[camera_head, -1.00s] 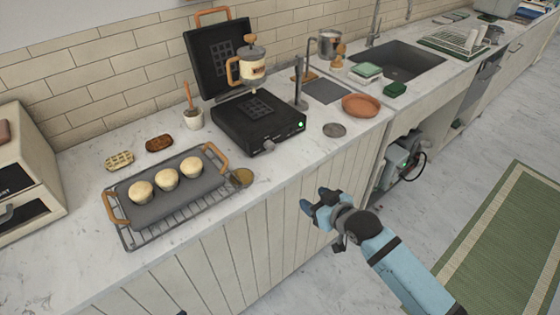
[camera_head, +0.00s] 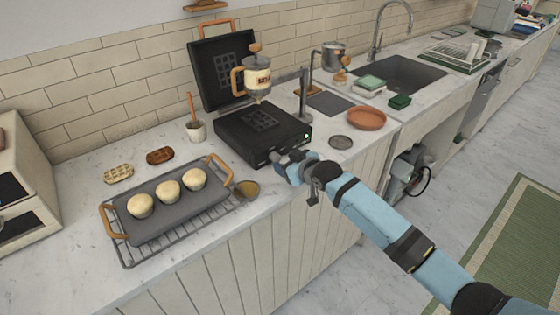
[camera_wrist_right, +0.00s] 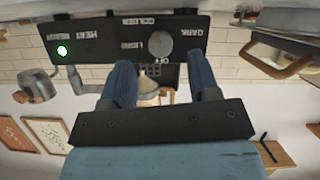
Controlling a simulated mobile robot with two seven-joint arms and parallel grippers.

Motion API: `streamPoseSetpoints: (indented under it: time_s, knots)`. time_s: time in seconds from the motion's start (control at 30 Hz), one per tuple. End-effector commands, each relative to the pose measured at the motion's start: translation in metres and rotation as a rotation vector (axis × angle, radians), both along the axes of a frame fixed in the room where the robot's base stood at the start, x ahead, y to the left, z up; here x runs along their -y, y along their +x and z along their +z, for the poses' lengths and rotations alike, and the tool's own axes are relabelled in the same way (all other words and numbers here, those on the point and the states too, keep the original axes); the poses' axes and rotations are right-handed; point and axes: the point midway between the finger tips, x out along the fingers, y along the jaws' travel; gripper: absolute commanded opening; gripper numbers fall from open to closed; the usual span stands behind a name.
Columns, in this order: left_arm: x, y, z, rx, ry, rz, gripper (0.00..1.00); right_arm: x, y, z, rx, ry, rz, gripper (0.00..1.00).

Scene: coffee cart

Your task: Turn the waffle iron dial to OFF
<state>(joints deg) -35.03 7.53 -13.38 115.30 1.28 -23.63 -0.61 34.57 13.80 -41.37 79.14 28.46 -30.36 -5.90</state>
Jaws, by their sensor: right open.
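The black waffle iron (camera_head: 240,145) stands open on the counter with its lid (camera_head: 222,72) raised. Its front panel shows upside down in the right wrist view, with a round grey dial (camera_wrist_right: 159,42), the word OFF near it and a lit green light (camera_wrist_right: 62,50). I cannot tell which mark the dial points at. My right gripper (camera_head: 283,166) is open and empty in front of the panel. In the wrist view its blue fingers (camera_wrist_right: 162,82) are spread, one on each side of the dial's line, apparently short of the dial. In the head view the gripper largely hides the dial. My left gripper is out of view.
A tray of buns (camera_head: 168,208) on a wire rack and a small bowl (camera_head: 246,190) sit left of my right gripper. A dispenser (camera_head: 256,76) hangs above the iron's plate. A terracotta dish (camera_head: 366,118) and a grey disc (camera_head: 341,142) lie to the right.

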Motion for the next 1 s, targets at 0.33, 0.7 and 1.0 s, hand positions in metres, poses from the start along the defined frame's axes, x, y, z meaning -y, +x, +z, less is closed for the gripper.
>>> streamPoseSetpoints:
  time_s: [0.33,0.7,1.0]
  knots:
    - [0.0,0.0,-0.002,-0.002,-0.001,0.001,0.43,-0.02,0.029,-0.014,0.002,0.0,0.0,0.56]
    - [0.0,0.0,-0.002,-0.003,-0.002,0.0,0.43,-0.02,0.03,-0.015,0.001,0.0,-0.001,0.37]
    - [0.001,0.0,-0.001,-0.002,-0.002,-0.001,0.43,-0.02,0.029,-0.014,0.002,-0.003,-0.001,0.07]
